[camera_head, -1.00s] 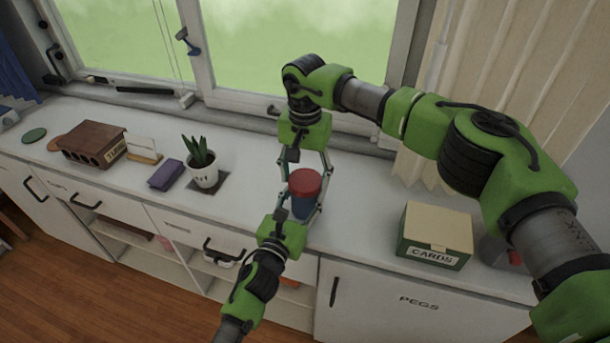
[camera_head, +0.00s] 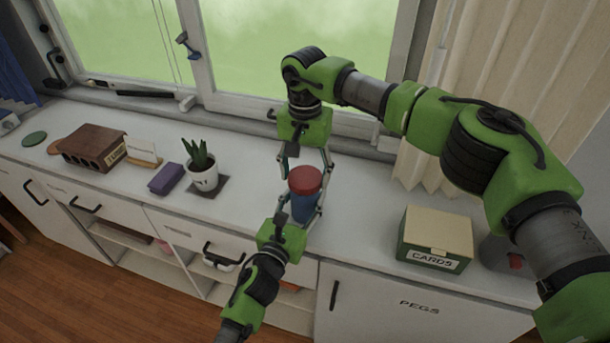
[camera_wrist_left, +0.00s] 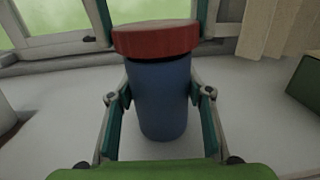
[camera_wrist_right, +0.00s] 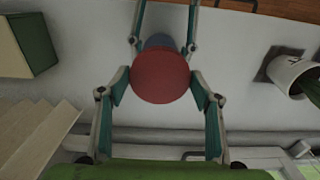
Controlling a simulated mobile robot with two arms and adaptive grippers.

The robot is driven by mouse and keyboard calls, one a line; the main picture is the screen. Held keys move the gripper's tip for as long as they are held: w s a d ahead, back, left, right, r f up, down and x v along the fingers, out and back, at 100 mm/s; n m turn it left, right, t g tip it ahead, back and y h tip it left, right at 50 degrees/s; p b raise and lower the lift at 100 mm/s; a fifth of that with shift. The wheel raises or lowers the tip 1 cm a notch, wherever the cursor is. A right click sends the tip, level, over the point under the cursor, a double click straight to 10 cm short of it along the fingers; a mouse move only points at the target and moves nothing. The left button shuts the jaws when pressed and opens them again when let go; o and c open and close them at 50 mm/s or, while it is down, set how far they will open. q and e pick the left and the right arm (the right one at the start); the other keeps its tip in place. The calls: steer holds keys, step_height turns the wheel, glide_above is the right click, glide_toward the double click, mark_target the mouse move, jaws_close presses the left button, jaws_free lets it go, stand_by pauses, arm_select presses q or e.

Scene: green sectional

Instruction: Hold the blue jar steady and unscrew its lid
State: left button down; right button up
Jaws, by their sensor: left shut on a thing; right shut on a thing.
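The blue jar (camera_head: 303,208) stands upright on the white counter, with its red lid (camera_head: 306,180) on top. My left gripper (camera_wrist_left: 160,95) is shut on the jar's blue body, one finger on each side. My right gripper (camera_wrist_right: 159,84) comes from the window side and is shut on the lid, its fingers at the rim. In the left wrist view a thin dark band shows under the lid; I cannot tell whether it is a gap. Most of the jar's body is hidden under the lid in the right wrist view.
A CARDS box (camera_head: 435,238) stands to the right. A potted plant (camera_head: 202,168), a purple block (camera_head: 166,179) and a brown box (camera_head: 94,146) stand to the left. The window (camera_head: 300,60) is behind. Bare counter surrounds the jar.

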mark_target(305, 177)
steer(key=shift+r, duration=0.1)
steer(key=shift+r, duration=1.95)
arm_select(q)
steer(key=c, duration=1)
jaws_free()
steer(key=v, duration=1.2)
steer(key=shift+f, duration=0.1)
